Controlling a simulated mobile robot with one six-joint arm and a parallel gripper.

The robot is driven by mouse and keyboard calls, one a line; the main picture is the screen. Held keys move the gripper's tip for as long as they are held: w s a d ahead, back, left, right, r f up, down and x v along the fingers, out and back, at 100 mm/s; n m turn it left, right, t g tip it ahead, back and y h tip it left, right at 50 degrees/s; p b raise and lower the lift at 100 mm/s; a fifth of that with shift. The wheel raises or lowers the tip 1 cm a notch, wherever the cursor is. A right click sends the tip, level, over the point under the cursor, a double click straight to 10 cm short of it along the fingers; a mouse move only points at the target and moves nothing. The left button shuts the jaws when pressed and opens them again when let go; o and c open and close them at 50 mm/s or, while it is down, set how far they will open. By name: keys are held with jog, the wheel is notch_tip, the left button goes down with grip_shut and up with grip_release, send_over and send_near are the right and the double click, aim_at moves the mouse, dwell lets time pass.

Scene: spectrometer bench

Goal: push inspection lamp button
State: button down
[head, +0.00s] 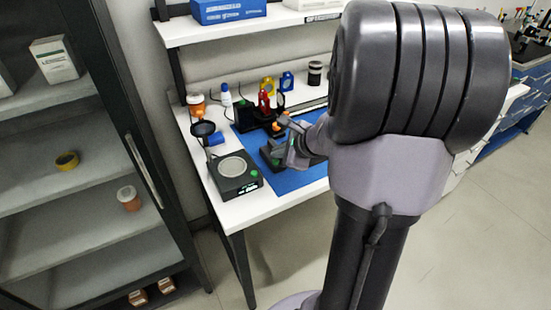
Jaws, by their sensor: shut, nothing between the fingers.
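My gripper (295,152) is over the blue mat, small and partly hidden behind my own arm. It is shut and holds nothing I can see. Its fingertips are close to a low black box (271,157) with a greenish top on the mat; I cannot tell whether they touch. A black round-headed device (203,130), possibly the inspection lamp, stands at the left back of the bench. I cannot make out a lamp button for certain. A green button (254,172) shows on a black instrument with a round pale plate (232,168) at the front left.
The white bench (262,207) carries a blue mat (301,183). An orange-capped jar (196,103), a red item (264,101), a yellow item (268,85) and a dark jar (315,73) stand behind. A shelf (240,27) hangs above; a dark cabinet (128,130) is at left.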

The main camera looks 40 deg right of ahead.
aim_at(278, 161)
notch_tip(278, 161, up, 6)
jog(key=p, duration=0.5)
jog(key=shift+w+r, duration=0.1)
